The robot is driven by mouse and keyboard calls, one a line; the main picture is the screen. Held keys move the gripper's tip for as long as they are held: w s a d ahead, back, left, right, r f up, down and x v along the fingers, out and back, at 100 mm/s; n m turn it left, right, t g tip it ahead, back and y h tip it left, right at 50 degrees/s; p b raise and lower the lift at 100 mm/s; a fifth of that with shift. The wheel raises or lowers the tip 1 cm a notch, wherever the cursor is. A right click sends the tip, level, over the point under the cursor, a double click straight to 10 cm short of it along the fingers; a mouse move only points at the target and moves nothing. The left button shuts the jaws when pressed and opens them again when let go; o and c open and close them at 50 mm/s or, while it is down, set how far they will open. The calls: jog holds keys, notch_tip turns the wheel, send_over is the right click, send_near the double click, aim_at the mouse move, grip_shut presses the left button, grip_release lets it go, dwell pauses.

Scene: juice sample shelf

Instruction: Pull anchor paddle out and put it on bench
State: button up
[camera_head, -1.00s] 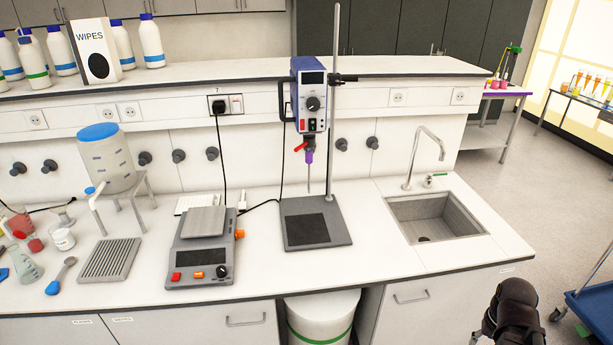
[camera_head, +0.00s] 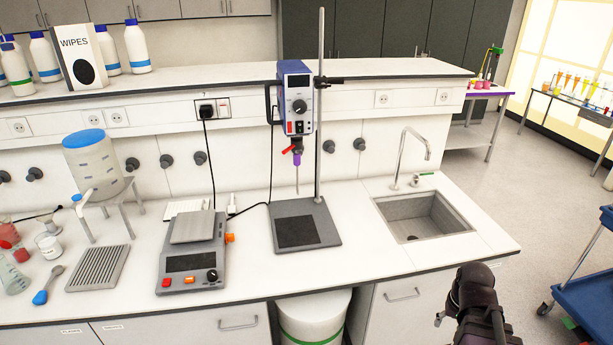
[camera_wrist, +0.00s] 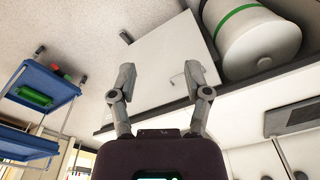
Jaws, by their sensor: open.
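The anchor paddle's thin shaft (camera_head: 297,178) hangs upright below the purple chuck (camera_head: 297,159) of the blue overhead stirrer (camera_head: 296,98). The shaft's lower end is above the dark-topped stand base (camera_head: 325,222); a paddle shape is too small to make out. The white bench (camera_head: 365,262) has bare surface in front of the stand base and sink. My gripper (camera_wrist: 160,85) is open and empty in the wrist view, its two fingers apart over the cabinet front. In the head view my arm shows at the bottom right, in front of the bench, well away from the stirrer.
A balance-like device (camera_head: 192,262) stands left of the stand base, and a sink (camera_head: 430,216) with a tap lies to the right. A white bin (camera_head: 315,315) is under the bench. A blue cart (camera_head: 590,285) stands at the far right.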

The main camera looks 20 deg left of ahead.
jog(key=w+a+r+n+t+y, duration=0.2)
jog(key=w+a+n+t, duration=0.15)
jog(key=w+a, duration=0.75)
jog(key=n+t+y, duration=0.3)
jog(key=t+y, duration=0.5)
jog(key=t, duration=0.4)
send_near(298, 161)
jog(key=x, duration=0.2)
jog(key=shift+w+a+r+m, duration=0.1)
jog(key=shift+a+r+m, duration=0.05)
jog(key=shift+m, duration=0.1)
jog(key=shift+w, duration=0.15)
jog(key=shift+p+x, duration=0.55)
jog(key=shift+x, duration=3.85)
